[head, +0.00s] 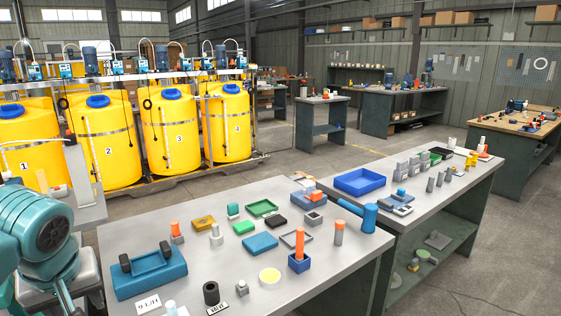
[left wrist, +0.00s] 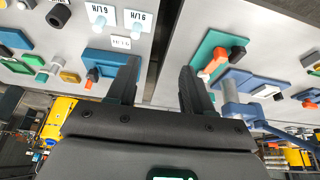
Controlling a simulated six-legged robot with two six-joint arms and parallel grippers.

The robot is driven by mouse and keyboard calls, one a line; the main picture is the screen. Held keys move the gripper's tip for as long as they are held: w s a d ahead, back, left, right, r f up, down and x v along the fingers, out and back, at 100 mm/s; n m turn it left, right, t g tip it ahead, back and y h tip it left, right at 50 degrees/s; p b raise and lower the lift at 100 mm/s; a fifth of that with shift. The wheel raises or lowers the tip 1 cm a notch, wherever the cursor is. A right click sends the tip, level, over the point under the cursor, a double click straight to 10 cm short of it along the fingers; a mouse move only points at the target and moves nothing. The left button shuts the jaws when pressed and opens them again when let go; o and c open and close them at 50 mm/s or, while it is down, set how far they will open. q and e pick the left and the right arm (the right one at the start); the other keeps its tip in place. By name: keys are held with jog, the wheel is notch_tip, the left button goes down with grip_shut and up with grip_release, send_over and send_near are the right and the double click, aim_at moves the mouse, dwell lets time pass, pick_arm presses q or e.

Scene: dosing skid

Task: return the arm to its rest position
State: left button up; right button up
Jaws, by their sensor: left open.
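My left gripper (left wrist: 160,67) shows in the left wrist view with its two dark fingers spread apart. I see nothing held between them. Behind the gap are the grey tabletops and a dark seam between them. In the head view a teal part of my own arm (head: 42,230) is at the left edge, beside the near bench. The left gripper cannot be made out there. My right gripper is in neither view.
The near grey bench (head: 130,229) carries a blue block with dark knobs (head: 150,272), small trays and upright cylinders. A second bench (head: 392,228) holds a blue tray (head: 360,182) and a blue mallet-like thing (head: 362,215). Yellow tanks (head: 108,140) stand behind. Open floor lies at right.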

pick_arm(q)
jog(key=w+d+f+m+g+h+p, duration=0.1)
jog(key=w+d+f+m+h+p, duration=0.15)
jog(key=d+f, duration=0.65)
jog(key=w+d+f+m+g+h+p, duration=0.1)
jog(key=w+d+f+m+h+p, duration=0.2)
jog(key=f, duration=1)
jog(key=s+d+f+p, duration=0.2)
jog(key=s+d+f, duration=0.3)
jog(key=s+f, duration=0.3)
jog(key=s+d+f+g+h+p, duration=0.1)
jog(key=s+d+f+p, duration=0.1)
jog(key=s+d+f, duration=0.4)
jog(key=s+f, duration=0.1)
jog(key=s, duration=0.3)
jog(key=shift+f+m, duration=0.35)
jog(key=shift+a, duration=0.1)
